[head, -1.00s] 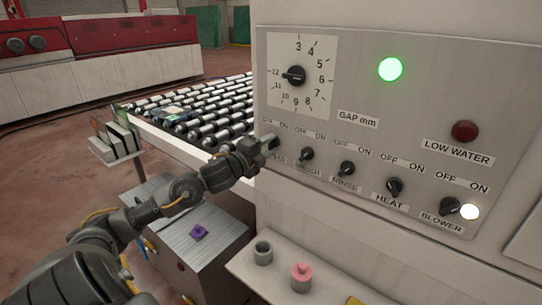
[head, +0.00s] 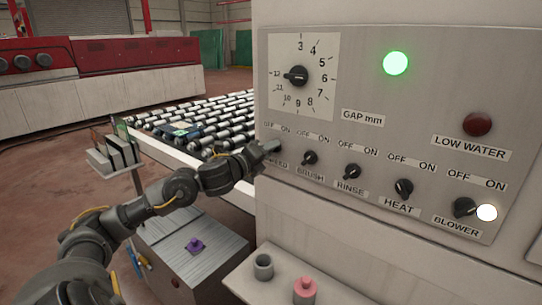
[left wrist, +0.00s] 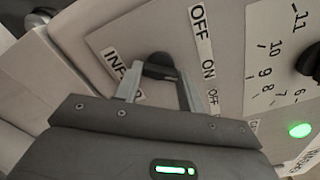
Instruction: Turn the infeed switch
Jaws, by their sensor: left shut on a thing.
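The infeed switch is a small black knob at the left end of the lower switch row, under OFF and ON labels. In the left wrist view the infeed switch (left wrist: 160,66) sits between the two finger pads, its label partly covered. My left gripper (head: 267,148) reaches it from the left in the head view and hides most of it. The left wrist view shows the gripper (left wrist: 161,84) shut on the knob. Which way the knob points is hard to tell. My right gripper is in neither view.
The brush (head: 310,158), rinse (head: 352,171), heat (head: 404,188) and blower (head: 464,207) switches continue rightward. The gap dial (head: 296,76) is above. A green lamp (head: 395,63) is lit; the low water lamp (head: 477,124) is dark red. A roller conveyor (head: 205,122) lies behind my arm.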

